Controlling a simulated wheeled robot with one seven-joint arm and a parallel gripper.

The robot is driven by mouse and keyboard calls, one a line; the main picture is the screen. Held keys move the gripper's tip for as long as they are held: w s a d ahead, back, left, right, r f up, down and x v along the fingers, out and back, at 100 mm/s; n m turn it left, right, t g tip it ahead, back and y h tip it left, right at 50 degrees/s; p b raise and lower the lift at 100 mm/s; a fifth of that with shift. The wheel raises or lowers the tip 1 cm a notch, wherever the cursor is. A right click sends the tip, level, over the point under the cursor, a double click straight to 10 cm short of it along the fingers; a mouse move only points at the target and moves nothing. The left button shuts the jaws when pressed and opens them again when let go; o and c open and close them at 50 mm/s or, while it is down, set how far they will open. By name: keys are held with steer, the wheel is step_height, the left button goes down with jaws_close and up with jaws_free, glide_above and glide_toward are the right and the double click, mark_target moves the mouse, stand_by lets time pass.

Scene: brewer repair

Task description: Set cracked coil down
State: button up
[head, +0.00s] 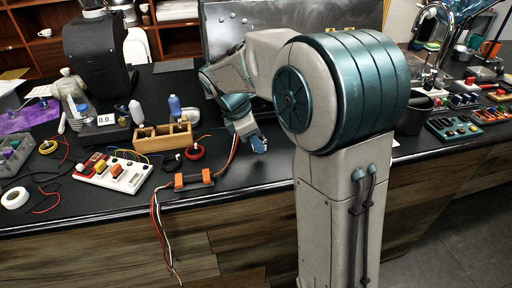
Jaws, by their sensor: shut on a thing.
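My gripper (258,146) hangs low over the black counter (235,180), near its front edge and right of the orange-ended part with wires. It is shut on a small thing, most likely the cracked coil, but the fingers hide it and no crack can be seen. A red ring-shaped coil (195,151) and a dark ring-shaped coil (172,162) lie on the counter to the left of my gripper. I cannot tell from here whether the held thing touches the counter.
A part with orange ends and trailing wires (194,179) lies at the front edge, wires hanging over. A wooden rack with bottles (163,139), a white switch board (112,174) and a white tape roll (15,198) stand left. Some bare counter lies around my gripper.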

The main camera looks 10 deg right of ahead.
steer(key=shift+f, duration=1.35)
steer(key=shift+f, duration=0.15)
steer(key=o, duration=1)
